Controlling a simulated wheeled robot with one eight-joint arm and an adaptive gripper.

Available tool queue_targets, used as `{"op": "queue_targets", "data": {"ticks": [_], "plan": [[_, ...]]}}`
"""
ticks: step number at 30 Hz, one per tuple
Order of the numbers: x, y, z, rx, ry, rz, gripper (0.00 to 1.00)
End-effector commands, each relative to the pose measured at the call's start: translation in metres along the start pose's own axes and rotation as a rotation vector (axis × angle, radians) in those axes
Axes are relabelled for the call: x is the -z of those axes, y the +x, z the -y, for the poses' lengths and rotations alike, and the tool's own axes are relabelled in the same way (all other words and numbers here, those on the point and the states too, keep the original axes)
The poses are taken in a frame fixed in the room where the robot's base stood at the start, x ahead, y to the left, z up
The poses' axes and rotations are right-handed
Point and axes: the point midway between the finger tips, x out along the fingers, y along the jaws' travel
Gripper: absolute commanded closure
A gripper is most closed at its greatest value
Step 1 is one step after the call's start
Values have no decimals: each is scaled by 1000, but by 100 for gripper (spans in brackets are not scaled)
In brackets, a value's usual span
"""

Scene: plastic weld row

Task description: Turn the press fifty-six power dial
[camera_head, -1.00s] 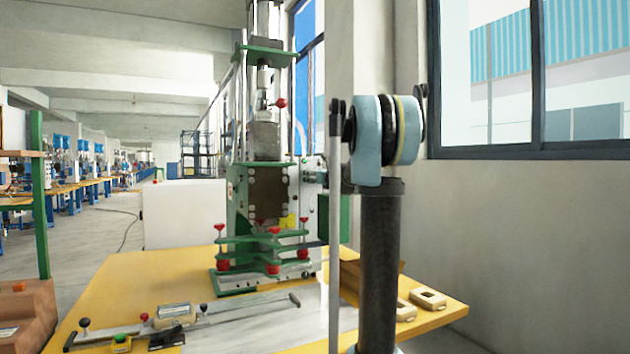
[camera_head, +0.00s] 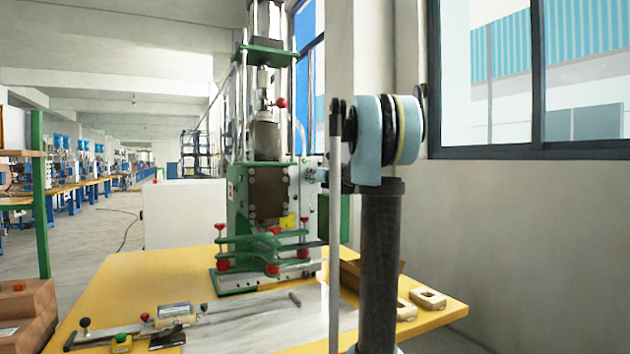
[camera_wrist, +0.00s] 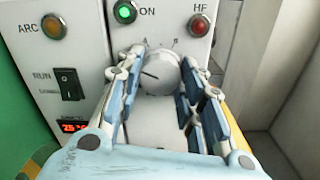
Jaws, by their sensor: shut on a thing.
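A round white dial (camera_wrist: 160,74) with a dark pointer line faces me in the wrist view, on a grey panel with small marks above it. The pointer lies toward the left. My gripper (camera_wrist: 162,58) has one finger at each side of the dial and is shut on it. The fingers hide parts of its left and right edges. In the head view the gripper (camera_head: 318,175) is small, at the right side of the green and grey press (camera_head: 240,205), partly behind my arm. The dial cannot be made out there.
The panel has an orange ARC lamp (camera_wrist: 54,27), a green ON lamp (camera_wrist: 125,12), a red HF lamp (camera_wrist: 200,27), a black rocker switch (camera_wrist: 69,83) and a red display (camera_wrist: 74,126). The press stands on a yellow table (camera_head: 130,275). A wall and window (camera_head: 530,75) are at the right.

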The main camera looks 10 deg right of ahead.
Motion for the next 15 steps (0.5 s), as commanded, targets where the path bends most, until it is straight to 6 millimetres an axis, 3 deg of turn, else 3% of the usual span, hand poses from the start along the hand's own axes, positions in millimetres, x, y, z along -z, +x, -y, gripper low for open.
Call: {"op": "queue_targets", "data": {"ticks": [15], "plan": [[1, -1, 1, 4, 487, 1, 89]]}}
